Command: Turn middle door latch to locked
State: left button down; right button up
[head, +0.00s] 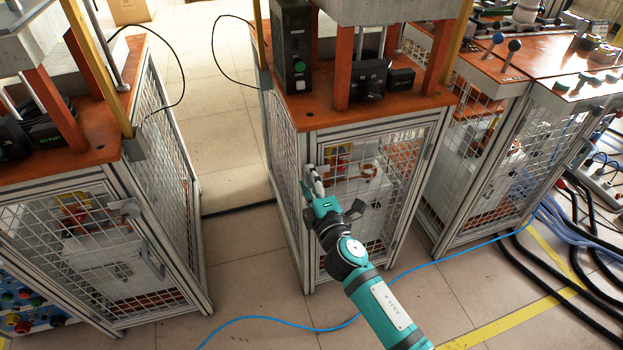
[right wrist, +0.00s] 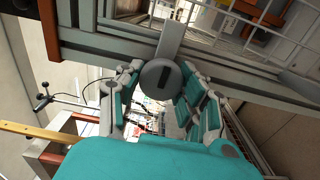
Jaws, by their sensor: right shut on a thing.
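The middle machine cabinet has a mesh door (head: 375,190) in a grey frame, and the door looks closed. My right gripper (head: 313,178) is at the upper left edge of this door. In the right wrist view the latch (right wrist: 160,77) is a round grey disc with a dark slot and a flat grey tab pointing up. The fingers of my right gripper (right wrist: 155,95) stand on both sides of the disc, shut on it. In the head view the gripper mostly hides the latch. My left gripper is in neither view.
Another caged cabinet (head: 90,235) stands at the left, and a third (head: 480,170) at the right. A blue cable (head: 290,325) runs across the floor in front. Dark hoses (head: 560,270) lie at the right. The tiled floor between the left and middle cabinets is clear.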

jog(key=shift+f+n, duration=0.1)
jog(key=shift+n, duration=0.2)
jog(key=o, duration=1.2)
jog(key=shift+c, duration=0.2)
jog(key=v, duration=1.2)
